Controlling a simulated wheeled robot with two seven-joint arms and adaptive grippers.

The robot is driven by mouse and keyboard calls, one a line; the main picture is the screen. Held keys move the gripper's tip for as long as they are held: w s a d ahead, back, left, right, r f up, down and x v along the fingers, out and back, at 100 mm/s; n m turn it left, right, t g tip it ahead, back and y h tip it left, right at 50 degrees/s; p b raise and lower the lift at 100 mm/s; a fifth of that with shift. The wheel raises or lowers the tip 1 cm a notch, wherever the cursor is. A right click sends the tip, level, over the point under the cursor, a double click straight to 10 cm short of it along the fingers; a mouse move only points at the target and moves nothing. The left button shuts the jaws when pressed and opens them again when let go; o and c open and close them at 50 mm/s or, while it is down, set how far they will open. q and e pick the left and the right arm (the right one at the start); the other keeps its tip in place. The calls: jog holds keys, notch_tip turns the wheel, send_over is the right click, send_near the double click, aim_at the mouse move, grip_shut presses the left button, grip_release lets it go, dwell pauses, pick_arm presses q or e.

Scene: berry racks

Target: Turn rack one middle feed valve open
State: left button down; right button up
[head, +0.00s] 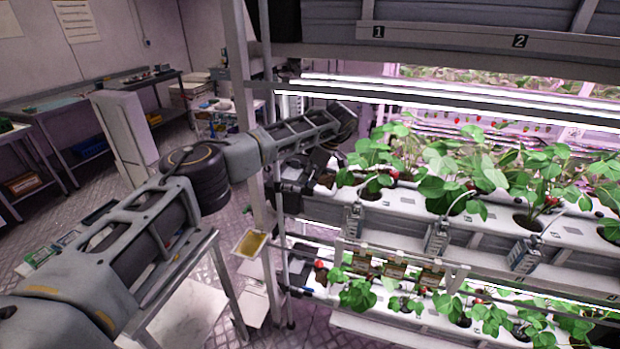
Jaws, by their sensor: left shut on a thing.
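Rack one carries the label 1 (378,31) on its top beam. My left arm reaches from the lower left to the left end of the rack's middle tier (400,197). My left gripper (322,178) is there, shut on the middle feed valve, at the tier's end beside the upright. The gripper covers most of the valve, so its handle angle cannot be made out. The lower tier's end has a similar dark fitting (302,276) with a small red part. My right gripper is not in view.
Strawberry plants (450,175) fill the white troughs to the right of the gripper. Small grey boxes (437,236) hang on the front of the middle tier. A stand with a yellowish tray (250,243) is below the arm. Workbenches stand at the back left.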

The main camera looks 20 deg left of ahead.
pick_arm(q)
jog(key=shift+r, duration=0.1)
jog(key=c, duration=1.5)
grip_release()
jog(key=shift+d+r, duration=0.2)
jog(key=shift+r, duration=0.25)
jog(key=shift+s+d, duration=0.1)
jog(key=shift+d, duration=5.9)
jog(key=shift+s, duration=0.1)
